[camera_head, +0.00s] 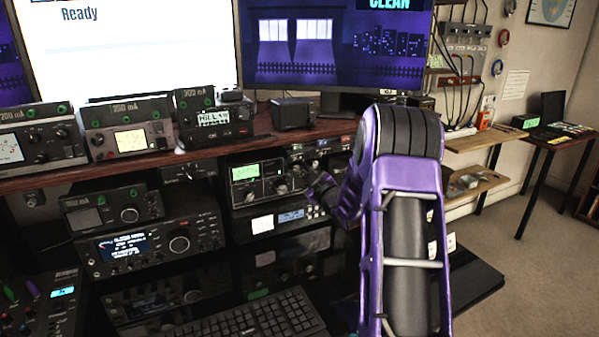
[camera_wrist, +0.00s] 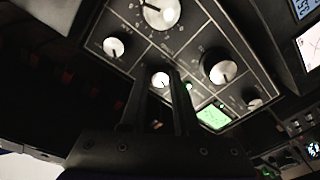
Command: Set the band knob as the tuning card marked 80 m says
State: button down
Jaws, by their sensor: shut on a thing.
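A dark tuner box (camera_head: 265,193) with a green display (camera_head: 245,173) and several silver knobs stands on the shelf under the dark wooden top. In the wrist view its panel shows a large knob (camera_wrist: 160,13), a knob at left (camera_wrist: 113,47), one at right (camera_wrist: 222,71) and a small one at lower right (camera_wrist: 255,104). My gripper (camera_wrist: 161,88) is shut on a small light knob (camera_wrist: 160,79) of this panel, partly hidden by the fingers. In the head view my gripper (camera_head: 312,183) is at the tuner's right side. I cannot read which knob is the band knob or find a card marked 80 m.
A wooden shelf edge (camera_head: 180,160) runs above the tuner. Other radios (camera_head: 150,245) stand at left, and a keyboard (camera_head: 255,318) lies below.

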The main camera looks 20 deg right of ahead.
dwell(0.4)
jog(key=c, duration=0.6)
grip_release()
jog(key=shift+c, duration=0.2)
jog(key=shift+s, duration=0.1)
jog(key=s+d, duration=0.2)
jog(key=s, duration=1.5)
jog(key=shift+f, duration=0.4)
jog(key=shift+r+n, duration=0.1)
jog(key=shift+n, duration=0.2)
